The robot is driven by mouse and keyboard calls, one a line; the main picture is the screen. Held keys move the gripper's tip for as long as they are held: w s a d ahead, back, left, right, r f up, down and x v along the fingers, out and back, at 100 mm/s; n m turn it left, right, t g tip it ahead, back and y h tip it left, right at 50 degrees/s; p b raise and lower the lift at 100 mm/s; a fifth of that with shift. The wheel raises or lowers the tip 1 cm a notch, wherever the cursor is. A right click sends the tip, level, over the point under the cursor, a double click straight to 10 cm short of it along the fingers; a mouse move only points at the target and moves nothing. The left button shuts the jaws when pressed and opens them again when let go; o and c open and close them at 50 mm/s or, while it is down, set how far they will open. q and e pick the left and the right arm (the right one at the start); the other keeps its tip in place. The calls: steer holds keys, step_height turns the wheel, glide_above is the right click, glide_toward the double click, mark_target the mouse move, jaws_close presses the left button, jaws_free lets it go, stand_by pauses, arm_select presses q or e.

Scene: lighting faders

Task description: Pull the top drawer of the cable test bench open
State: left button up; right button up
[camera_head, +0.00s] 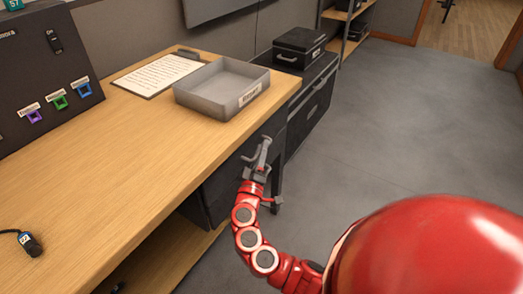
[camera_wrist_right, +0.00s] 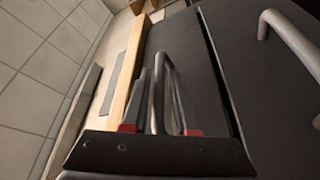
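The cable test bench (camera_head: 130,130) has a light wood top and dark drawers under its right edge. The top drawer's dark front (camera_wrist_right: 190,65) shows in the right wrist view, just below the wood edge. It looks about flush; a slight opening I cannot tell. Its grey bar handle (camera_wrist_right: 158,90) stands between the fingers of my right gripper (camera_wrist_right: 160,125), which also shows at the bench edge in the head view (camera_head: 261,153). The fingers straddle the bar and look apart, with no clear grip on it. My left gripper is out of view.
A grey tray (camera_head: 205,101) and a clipboard (camera_head: 158,74) lie on the bench. A second handle (camera_wrist_right: 290,40) sits on the dark front below. A dark cabinet (camera_head: 315,90) bearing a black case (camera_head: 300,45) stands beyond the bench. The floor (camera_head: 400,130) to the right is clear.

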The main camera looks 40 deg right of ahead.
jaws_close()
stand_by(1.4)
